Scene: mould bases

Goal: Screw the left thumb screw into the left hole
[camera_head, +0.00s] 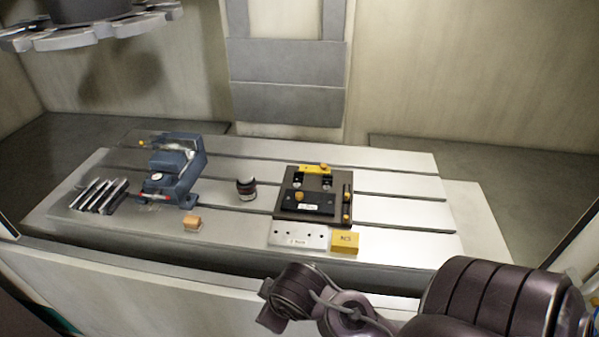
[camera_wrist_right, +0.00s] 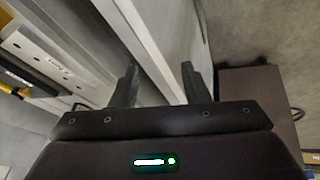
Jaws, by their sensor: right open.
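A dark mould base (camera_head: 282,214) lies on the slotted table in the head view. It carries a yellow bar (camera_head: 313,170) at the back and a black labelled block (camera_head: 307,207) at the front. A small brass knob, likely a thumb screw (camera_head: 299,196), shows at the block. Another brass piece (camera_head: 346,212) shows in a black strip at the base's right edge. Holes are too small to tell apart. My right gripper (camera_wrist_right: 160,75) is open and empty in the right wrist view, in front of the table's edge, apart from the base. My left gripper is not in view.
A pale plate with holes (camera_head: 297,236) and a yellow box (camera_head: 344,242) lie in front of the base. The table's right side (camera_head: 400,215) is clear.

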